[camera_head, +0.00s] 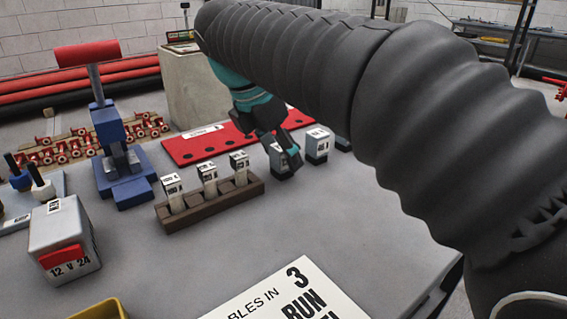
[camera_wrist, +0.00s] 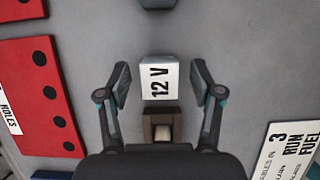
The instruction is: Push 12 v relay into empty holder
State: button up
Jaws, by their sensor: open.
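The 12 V relay (camera_wrist: 158,80), a small block with a white labelled top, stands between my open fingers in the wrist view. A gap shows on both sides of it. In the head view my gripper (camera_head: 284,153) reaches down over a dark-based, white-topped block (camera_head: 279,161) on the grey table. A similar block (camera_head: 317,146) stands to its right. A brown rack (camera_head: 212,205) with three white-topped pieces stands to the left; its end (camera_wrist: 149,133) shows just below the relay in the wrist view. I cannot make out an empty holder.
A red panel with holes (camera_head: 195,151) lies behind the rack. A blue lever device (camera_head: 125,190) and a 12/24 V switch box (camera_head: 66,245) stand at left. A white sign (camera_head: 290,295) lies in front. The table between rack and sign is clear.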

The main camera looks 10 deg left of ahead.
jog(key=shift+w+d+f, duration=0.1)
jog(key=shift+f, duration=0.25)
grip_shut()
jog(key=shift+r, duration=0.1)
